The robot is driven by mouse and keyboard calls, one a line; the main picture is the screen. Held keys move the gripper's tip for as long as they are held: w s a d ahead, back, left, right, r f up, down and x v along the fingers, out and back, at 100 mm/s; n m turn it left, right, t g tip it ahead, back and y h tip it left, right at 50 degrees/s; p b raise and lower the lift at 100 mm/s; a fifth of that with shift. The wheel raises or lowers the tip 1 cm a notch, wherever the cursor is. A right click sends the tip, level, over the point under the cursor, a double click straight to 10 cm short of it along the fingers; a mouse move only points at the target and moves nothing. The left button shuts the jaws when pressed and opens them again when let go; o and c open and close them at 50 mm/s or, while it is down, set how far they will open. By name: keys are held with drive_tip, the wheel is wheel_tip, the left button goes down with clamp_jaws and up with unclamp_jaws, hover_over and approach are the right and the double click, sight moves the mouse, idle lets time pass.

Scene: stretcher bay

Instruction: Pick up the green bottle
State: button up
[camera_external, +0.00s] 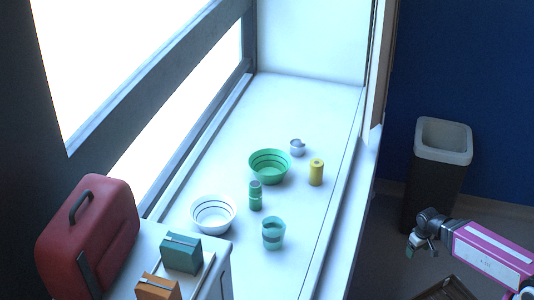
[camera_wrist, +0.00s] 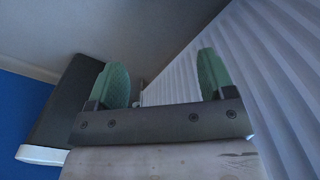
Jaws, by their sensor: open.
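The green bottle (camera_external: 255,197) stands upright on the white windowsill, between a white bowl and a green bowl, in the external view. My gripper (camera_external: 416,243) is at the right of that view, off the sill and in front of the bin, well apart from the bottle. In the wrist view my gripper (camera_wrist: 163,78) shows two green fingers spread apart with nothing between them. The bottle does not show in the wrist view.
Near the bottle are the green bowl (camera_external: 269,177), white bowl (camera_external: 213,225), teal cup (camera_external: 273,239), yellow can (camera_external: 316,173) and a small grey-white cup (camera_external: 297,150). A red case (camera_external: 100,240) and boxes stand front left. The bin (camera_external: 426,190) stands right, also in the wrist view (camera_wrist: 68,110).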

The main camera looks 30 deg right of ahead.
drive_tip(key=w+d+r+m+t, duration=0.4)
drive_tip(key=w+r, duration=0.8)
drive_tip(key=w, duration=0.4)
drive_tip(key=w+d+r+m+t, duration=0.3)
drive_tip(key=w+d+r+t, duration=0.1)
drive_tip(key=w+r, duration=0.95)
drive_tip(key=w+a+r+m+t+y, duration=0.1)
drive_tip(key=w+a+r+m+y, duration=0.15)
drive_tip(key=w+a+r, duration=0.55)
drive_tip(key=w+a+r+m+t+y, duration=0.2)
drive_tip(key=w+a+r+m, duration=0.15)
drive_tip(key=a+r, duration=0.9)
drive_tip(key=a, duration=0.4)
drive_tip(key=m+g+y, duration=0.6)
drive_tip(key=m+y, duration=0.2)
drive_tip(key=y, duration=0.4)
approach(256, 192)
drive_tip(key=w, duration=0.1)
drive_tip(key=w+d+f, duration=0.1)
drive_tip(key=shift+w+d, duration=0.25)
drive_tip(key=shift+s+d+f+y, duration=0.1)
drive_tip(key=shift+s+f+y, duration=0.2)
drive_tip(key=shift+f, duration=0.2)
drive_tip(key=x, duration=0.5)
drive_tip(key=shift+w+f, duration=0.1)
drive_tip(key=shift+x, duration=2.9)
drive_tip(key=shift+s+f, duration=0.15)
drive_tip(key=shift+s, duration=0.05)
drive_tip(key=c, duration=1.1)
